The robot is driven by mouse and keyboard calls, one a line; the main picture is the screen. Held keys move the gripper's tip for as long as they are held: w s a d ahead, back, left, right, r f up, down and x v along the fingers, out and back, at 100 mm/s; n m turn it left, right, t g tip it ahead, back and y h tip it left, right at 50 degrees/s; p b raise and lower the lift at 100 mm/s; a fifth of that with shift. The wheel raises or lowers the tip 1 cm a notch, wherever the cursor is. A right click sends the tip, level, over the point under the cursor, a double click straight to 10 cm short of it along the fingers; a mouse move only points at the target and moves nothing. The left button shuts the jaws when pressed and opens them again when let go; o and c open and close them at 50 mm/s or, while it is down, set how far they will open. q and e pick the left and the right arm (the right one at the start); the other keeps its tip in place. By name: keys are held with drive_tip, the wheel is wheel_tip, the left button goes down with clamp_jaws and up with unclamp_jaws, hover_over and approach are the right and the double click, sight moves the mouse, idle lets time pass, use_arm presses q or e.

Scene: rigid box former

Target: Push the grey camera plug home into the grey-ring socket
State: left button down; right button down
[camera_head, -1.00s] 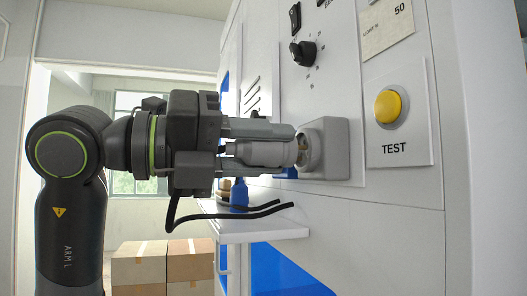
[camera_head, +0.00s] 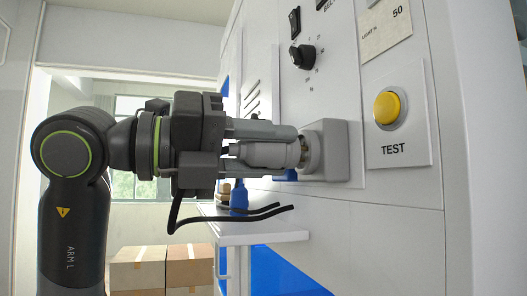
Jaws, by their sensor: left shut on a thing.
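My left gripper (camera_head: 262,142) comes in from the left and is shut on the grey camera plug (camera_head: 268,155). The plug lies level, pointing right at the panel. Its front end is at the mouth of the grey-ring socket (camera_head: 336,150), a grey block on the white panel. A narrow metallic part (camera_head: 310,151) shows between plug body and socket. I cannot tell how deep the plug sits. My right gripper is not in view.
A yellow TEST button (camera_head: 390,107) is right of the socket. A black knob (camera_head: 303,56) and a switch are above. A black cable (camera_head: 235,215) hangs below the gripper over a white ledge (camera_head: 255,234). Cardboard boxes (camera_head: 160,268) stand behind.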

sight(228, 150)
use_arm(q)
drive_tip(key=shift+w+d, duration=0.1)
drive_tip(key=shift+d, duration=0.25)
drive_tip(key=c, duration=0.9)
unclamp_jaws()
drive_tip(key=shift+a, duration=0.1)
drive_tip(key=shift+o, duration=0.2)
drive_tip(key=shift+b+v, duration=0.9)
drive_tip(key=shift+v, duration=3.1)
